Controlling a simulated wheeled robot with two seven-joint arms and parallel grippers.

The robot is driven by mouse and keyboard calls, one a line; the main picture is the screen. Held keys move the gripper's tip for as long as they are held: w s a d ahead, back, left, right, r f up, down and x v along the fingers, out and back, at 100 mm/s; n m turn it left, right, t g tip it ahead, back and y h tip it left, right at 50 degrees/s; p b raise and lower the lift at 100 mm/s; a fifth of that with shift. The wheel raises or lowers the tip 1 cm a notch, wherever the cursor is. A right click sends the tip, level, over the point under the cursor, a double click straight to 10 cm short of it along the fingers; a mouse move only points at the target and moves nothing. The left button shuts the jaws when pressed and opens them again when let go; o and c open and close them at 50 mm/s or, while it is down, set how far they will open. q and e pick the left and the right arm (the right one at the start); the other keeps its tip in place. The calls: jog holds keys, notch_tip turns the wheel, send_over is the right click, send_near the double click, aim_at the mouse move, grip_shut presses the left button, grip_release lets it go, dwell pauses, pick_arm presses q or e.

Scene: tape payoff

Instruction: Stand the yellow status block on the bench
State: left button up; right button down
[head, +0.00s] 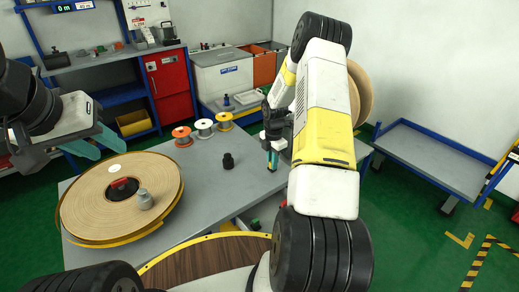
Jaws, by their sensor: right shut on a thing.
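A grey bench (225,190) stands in front of me. My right gripper (272,163) points down over the bench's right part, with its teal fingers close together. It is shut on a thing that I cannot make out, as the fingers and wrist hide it. I cannot pick out a yellow status block clearly anywhere. My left gripper (98,149) is at the left, above the bench's far left corner. Its teal fingers are apart with nothing between them.
Several small spools (204,128) stand along the back edge. A black cylinder (228,161) stands mid-bench. A blue-framed cart (430,155) is at the right.

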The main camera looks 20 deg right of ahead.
jog(key=shift+f, duration=0.1)
jog(key=c, duration=1.4)
grip_release()
jog(key=s+a+r+m+t, duration=0.1)
jog(key=s+a+r+m, duration=0.1)
jog(key=r, duration=1)
jog(key=s+a+r+m, duration=0.2)
jog(key=r, duration=1)
jog(key=s+a+r+m+t, duration=0.2)
jog(key=s+a+r+m, duration=0.35)
jog(key=s+r, duration=0.35)
jog(key=s+a+r+m+t+y, duration=0.1)
jog(key=s+a+r+m, duration=0.2)
jog(key=s+m, duration=0.3)
jog(key=s+a+r+m+t+y, duration=0.1)
jog(key=s+a+r+m+t, duration=0.1)
jog(key=s+m, duration=0.3)
jog(key=s+r, duration=0.1)
jog(key=s, duration=0.3)
jog(key=shift+s+a+m, duration=0.3)
jog(key=shift+a+m, duration=0.05)
jog(key=shift+a, duration=0.05)
